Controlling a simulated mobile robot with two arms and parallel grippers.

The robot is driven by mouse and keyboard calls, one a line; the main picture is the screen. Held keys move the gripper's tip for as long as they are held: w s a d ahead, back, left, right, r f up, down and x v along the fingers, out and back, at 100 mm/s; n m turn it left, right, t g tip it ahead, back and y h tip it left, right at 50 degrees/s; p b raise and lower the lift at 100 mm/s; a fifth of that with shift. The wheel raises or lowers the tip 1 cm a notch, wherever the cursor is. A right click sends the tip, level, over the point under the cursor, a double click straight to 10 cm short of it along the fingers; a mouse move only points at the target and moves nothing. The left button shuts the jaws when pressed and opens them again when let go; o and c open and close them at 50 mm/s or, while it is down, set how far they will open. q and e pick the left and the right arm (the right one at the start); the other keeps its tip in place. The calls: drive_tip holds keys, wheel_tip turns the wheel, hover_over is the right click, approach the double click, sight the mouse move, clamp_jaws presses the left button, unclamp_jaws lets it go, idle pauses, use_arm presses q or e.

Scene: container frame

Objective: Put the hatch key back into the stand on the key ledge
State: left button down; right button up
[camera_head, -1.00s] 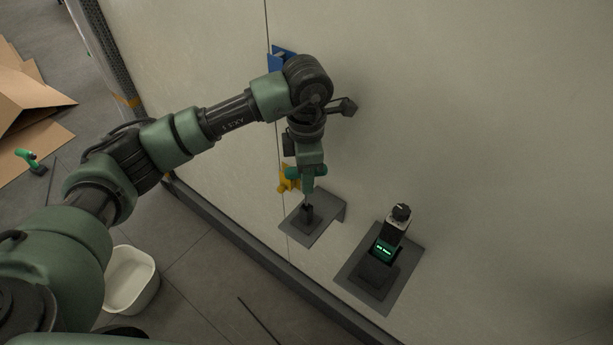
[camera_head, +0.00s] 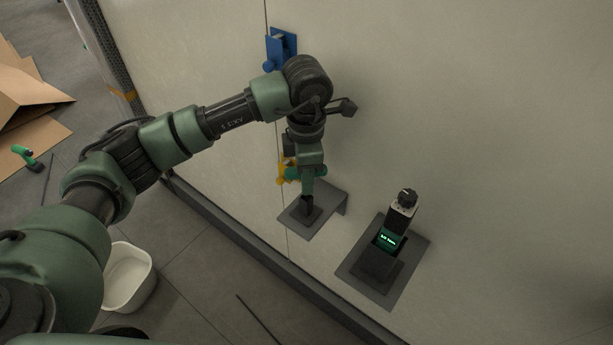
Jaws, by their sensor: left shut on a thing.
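My left gripper (camera_head: 308,192) points down over the grey key ledge (camera_head: 334,194) on the wall. It is shut on the hatch key, whose teal handle (camera_head: 292,174) shows beside the fingers. The dark stand (camera_head: 311,214) stands on the ledge directly below the gripper. The lower part of the key merges with the dark fingers and stand, so I cannot tell how far it sits in the stand. My right gripper is out of view.
A yellow fitting (camera_head: 284,167) on the wall is partly behind the gripper; a blue one (camera_head: 282,46) is higher up. A dark device with a green display (camera_head: 390,240) stands on a second shelf (camera_head: 350,272) at right. A white tub (camera_head: 130,277) is on the floor.

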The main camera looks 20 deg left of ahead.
use_arm(q)
drive_tip(key=shift+f+b, duration=1.4)
drive_tip(key=shift+f, duration=0.05)
idle(1.2)
drive_tip(key=c, duration=1.2)
unclamp_jaws()
drive_tip(key=shift+o, duration=0.2)
wheel_tip(320, 180, up, 8)
drive_tip(key=shift+f+b, duration=0.15)
drive_tip(key=shift+b, duration=0.9)
drive_tip(key=shift+r+p, duration=1.55)
drive_tip(key=shift+r, duration=1.5)
